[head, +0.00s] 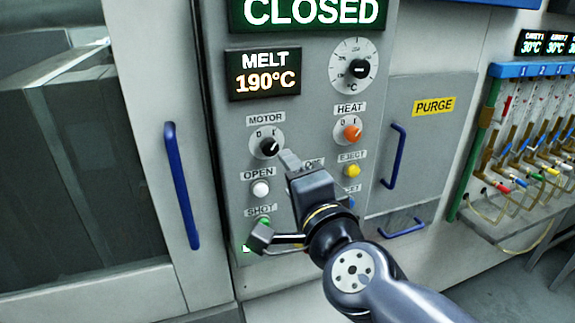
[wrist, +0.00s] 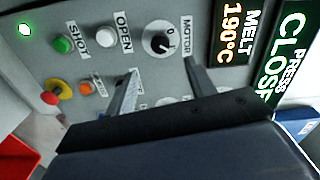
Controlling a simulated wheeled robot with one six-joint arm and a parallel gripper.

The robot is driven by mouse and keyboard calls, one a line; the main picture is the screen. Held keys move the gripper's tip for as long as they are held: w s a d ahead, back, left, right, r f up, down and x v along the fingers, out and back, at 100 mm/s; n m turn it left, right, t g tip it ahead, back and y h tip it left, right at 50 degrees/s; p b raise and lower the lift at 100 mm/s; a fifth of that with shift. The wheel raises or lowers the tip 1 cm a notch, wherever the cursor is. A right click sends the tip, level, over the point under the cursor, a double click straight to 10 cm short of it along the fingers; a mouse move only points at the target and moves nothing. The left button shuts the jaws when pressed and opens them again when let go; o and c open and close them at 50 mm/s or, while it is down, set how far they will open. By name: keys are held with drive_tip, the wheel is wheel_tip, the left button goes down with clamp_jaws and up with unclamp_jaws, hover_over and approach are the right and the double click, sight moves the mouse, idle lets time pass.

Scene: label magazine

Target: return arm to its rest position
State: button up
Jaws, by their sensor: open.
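My gripper (head: 288,160) is in front of the control panel (head: 310,110) in the head view, with its fingertips just right of and below the black MOTOR knob (head: 268,146). In the wrist view my gripper (wrist: 162,82) has its two fingers apart with nothing between them. The MOTOR knob (wrist: 160,43) shows beyond the fingers there, clear of them in the picture. My gripper and arm hide part of the lower panel labels and buttons. The exact gap between fingertips and panel is hard to tell.
Close by are the white OPEN button (head: 261,188), orange HEAT knob (head: 352,132) and yellow EJECT button (head: 352,171). Blue handles stand left (head: 181,185) and right (head: 394,156). A hose rack (head: 520,69) is far right. A red bin (wrist: 18,160) shows in the wrist view.

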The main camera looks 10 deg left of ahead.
sight(272, 149)
idle(0.4)
drive_tip(key=b+x, duration=0.3)
drive_tip(key=x, duration=0.7)
drive_tip(key=shift+w+a+r, duration=0.1)
drive_tip(key=shift+w+a, duration=0.1)
drive_tip(key=shift+w, duration=0.1)
drive_tip(key=shift+s, duration=0.1)
